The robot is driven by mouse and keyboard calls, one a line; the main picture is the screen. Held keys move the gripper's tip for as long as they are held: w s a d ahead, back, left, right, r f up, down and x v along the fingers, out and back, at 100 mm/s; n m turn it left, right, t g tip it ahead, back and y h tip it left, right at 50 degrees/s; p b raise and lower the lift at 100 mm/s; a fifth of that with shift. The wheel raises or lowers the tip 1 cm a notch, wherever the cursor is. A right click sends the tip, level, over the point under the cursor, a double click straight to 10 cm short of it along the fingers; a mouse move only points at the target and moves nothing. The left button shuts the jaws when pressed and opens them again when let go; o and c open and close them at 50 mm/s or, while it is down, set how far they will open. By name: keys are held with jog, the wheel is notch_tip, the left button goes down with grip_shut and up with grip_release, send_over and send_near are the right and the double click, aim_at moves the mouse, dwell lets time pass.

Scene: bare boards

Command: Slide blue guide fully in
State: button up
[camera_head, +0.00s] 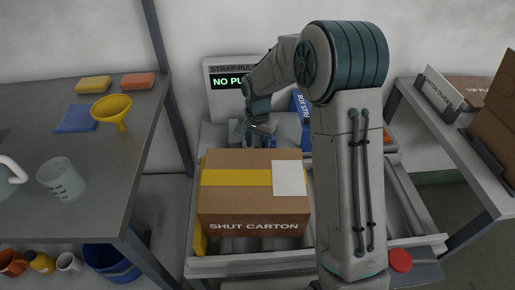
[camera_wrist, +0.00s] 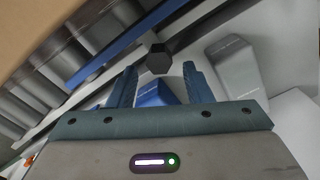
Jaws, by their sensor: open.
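A blue bar, which looks like the blue guide (camera_wrist: 122,48), runs along the edge of the rollers in the wrist view, beside the carton. A black six-sided knob (camera_wrist: 157,58) sits near its end; how they join is unclear. My gripper (camera_wrist: 159,66) is open, with the knob showing between its fingertips and nothing visibly held. A blue labelled block (camera_wrist: 154,94) shows between the fingers, further down. In the head view my gripper (camera_head: 258,128) is behind the carton (camera_head: 235,205), near its back edge. A little blue shows there, but most of the guide is hidden.
The taped carton lies on a roller conveyor (camera_head: 270,265), with a yellow guide (camera_head: 199,235) at its left. A display (camera_head: 226,78) and a blue strap box (camera_head: 301,105) stand behind. A grey labelled block (camera_wrist: 232,72) is right of my fingers. Side benches flank the conveyor.

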jog(key=shift+f, duration=1.05)
grip_shut()
jog(key=shift+s, duration=1.45)
jog(key=shift+w+d, duration=0.1)
jog(key=shift+d, duration=0.05)
grip_release()
